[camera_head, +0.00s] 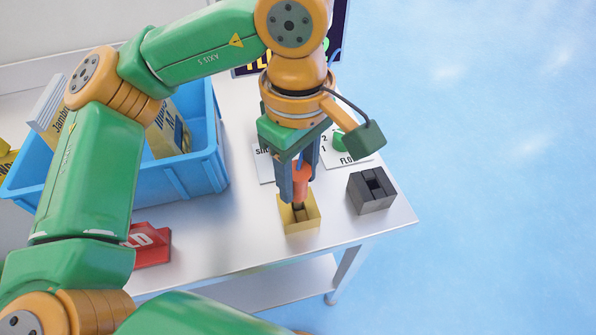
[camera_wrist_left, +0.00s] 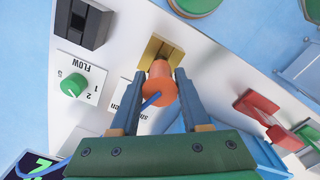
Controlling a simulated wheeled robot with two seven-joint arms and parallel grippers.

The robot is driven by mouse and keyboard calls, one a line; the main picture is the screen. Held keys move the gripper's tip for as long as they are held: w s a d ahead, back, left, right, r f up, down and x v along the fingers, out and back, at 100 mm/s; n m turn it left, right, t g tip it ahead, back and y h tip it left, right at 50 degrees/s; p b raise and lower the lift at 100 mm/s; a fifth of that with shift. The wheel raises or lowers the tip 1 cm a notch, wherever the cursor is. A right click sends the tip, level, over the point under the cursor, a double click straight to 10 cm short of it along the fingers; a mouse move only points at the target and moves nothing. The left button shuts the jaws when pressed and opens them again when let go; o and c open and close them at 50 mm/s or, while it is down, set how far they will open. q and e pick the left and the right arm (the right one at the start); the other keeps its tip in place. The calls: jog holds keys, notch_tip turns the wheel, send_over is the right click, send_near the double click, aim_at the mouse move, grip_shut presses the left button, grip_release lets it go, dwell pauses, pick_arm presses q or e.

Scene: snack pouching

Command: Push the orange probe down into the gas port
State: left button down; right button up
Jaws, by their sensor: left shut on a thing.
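The orange probe (camera_head: 301,181) is upright between the fingers of my left gripper (camera_head: 294,192), which is shut on it. It also shows in the left wrist view (camera_wrist_left: 158,88), with a blue cable at its upper end. The yellow block (camera_head: 299,219) with a slot, which looks like the gas port, stands on the table directly below the probe. In the left wrist view the yellow block (camera_wrist_left: 160,48) is partly hidden behind the probe. The probe's lower tip is at the block's opening; how deep it sits I cannot tell. My right gripper is not in view.
A dark slotted block (camera_head: 371,190) stands right of the yellow one, near the table's corner. A FLOW dial with a green knob (camera_wrist_left: 73,85) is behind. A blue crate (camera_head: 185,175) with packages and a red object (camera_head: 150,246) are at left.

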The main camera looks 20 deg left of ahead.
pick_arm(q)
jog(key=shift+f+b, duration=0.75)
jog(key=shift+f, duration=0.15)
jog(key=shift+c, duration=1.5)
grip_release()
jog(key=shift+r, duration=0.1)
notch_tip(320, 180, up, 7)
jog(key=shift+s+r+p, duration=0.1)
jog(key=shift+p, duration=0.8)
